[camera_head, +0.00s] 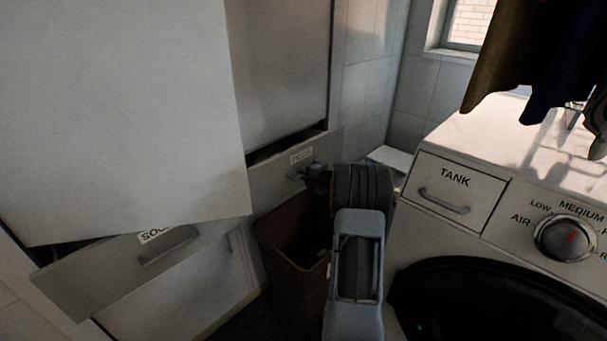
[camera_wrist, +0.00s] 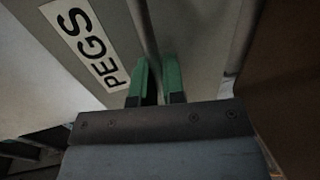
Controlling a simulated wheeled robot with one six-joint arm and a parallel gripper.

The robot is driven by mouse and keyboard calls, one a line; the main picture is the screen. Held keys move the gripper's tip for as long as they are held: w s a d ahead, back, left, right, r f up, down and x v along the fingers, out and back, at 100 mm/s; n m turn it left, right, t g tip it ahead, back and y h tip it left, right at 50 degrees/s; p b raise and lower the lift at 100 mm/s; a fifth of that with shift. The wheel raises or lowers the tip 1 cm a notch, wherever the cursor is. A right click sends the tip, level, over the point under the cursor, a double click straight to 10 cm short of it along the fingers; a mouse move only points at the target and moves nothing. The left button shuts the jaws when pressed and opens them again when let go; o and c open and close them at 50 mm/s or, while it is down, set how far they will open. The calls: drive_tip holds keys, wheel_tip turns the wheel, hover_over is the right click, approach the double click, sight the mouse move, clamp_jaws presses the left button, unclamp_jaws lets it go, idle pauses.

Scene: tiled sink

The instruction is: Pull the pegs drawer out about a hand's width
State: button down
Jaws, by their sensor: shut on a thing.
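The pegs drawer (camera_head: 268,186) is in the middle of the head view, with a small label on its front. In the wrist view its grey front (camera_wrist: 200,35) carries a white label (camera_wrist: 84,45) reading PEGS. A dark gap shows above the drawer front in the head view, so it stands out a little from the cabinet. My gripper (camera_wrist: 158,84) has its green fingers shut on the drawer's handle (camera_wrist: 146,28), beside the label.
A brown basket (camera_head: 285,245) stands on the floor below the drawer. At left, a second drawer (camera_head: 110,275) with a partly hidden label stands out under a large pale door (camera_head: 120,110). The washer or dryer (camera_head: 420,235) with a TANK compartment (camera_head: 455,190) is close on the right.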

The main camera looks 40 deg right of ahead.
drive_tip(key=c, duration=1.2)
unclamp_jaws()
drive_tip(key=shift+c, duration=0.2)
drive_tip(key=p+v, duration=0.1)
drive_tip(key=v, duration=0.6)
drive_tip(key=shift+s, duration=0.35)
drive_tip(key=shift+d, duration=0.1)
